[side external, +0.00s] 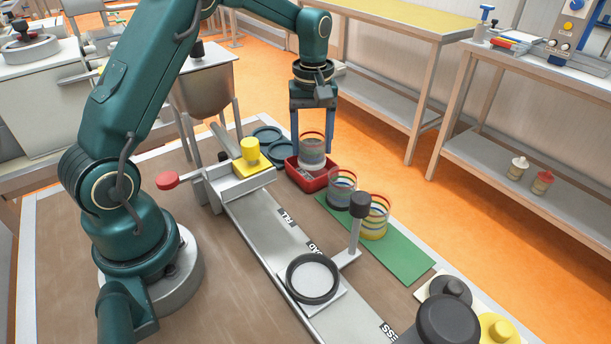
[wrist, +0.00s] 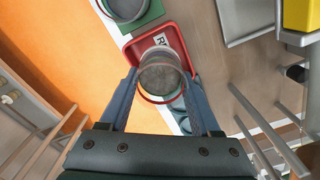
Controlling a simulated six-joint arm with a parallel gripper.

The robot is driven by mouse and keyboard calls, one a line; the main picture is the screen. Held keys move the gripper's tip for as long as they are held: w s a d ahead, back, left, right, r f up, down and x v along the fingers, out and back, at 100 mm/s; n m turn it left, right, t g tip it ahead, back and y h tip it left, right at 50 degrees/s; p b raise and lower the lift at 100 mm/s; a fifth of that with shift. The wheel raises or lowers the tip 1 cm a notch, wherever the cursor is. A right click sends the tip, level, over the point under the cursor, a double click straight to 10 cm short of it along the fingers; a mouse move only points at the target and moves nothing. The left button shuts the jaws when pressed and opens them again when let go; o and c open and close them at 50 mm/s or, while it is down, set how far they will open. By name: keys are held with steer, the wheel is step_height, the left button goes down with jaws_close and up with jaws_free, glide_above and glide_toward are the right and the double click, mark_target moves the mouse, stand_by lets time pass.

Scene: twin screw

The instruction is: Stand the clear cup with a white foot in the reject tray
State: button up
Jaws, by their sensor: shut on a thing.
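The clear cup with a pale foot (side external: 312,158) has a red band near its top and is upright between the two fingers of my gripper (side external: 312,145). My gripper is shut on it. The cup is over the red reject tray (side external: 291,174), with its lower part within the tray's outline; I cannot tell whether the foot touches the floor. In the wrist view the cup (wrist: 162,80) covers the near part of the tray (wrist: 137,46), and a white label shows beside it.
Two other banded clear cups, one with a dark foot (side external: 342,190) and one with a yellow foot (side external: 375,220), stand on the green mat (side external: 405,255) near the tray. A grey post (side external: 355,230) with a black knob and a black ring (side external: 313,279) are close by.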

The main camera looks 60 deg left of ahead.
steer(key=shift+f, duration=1.15)
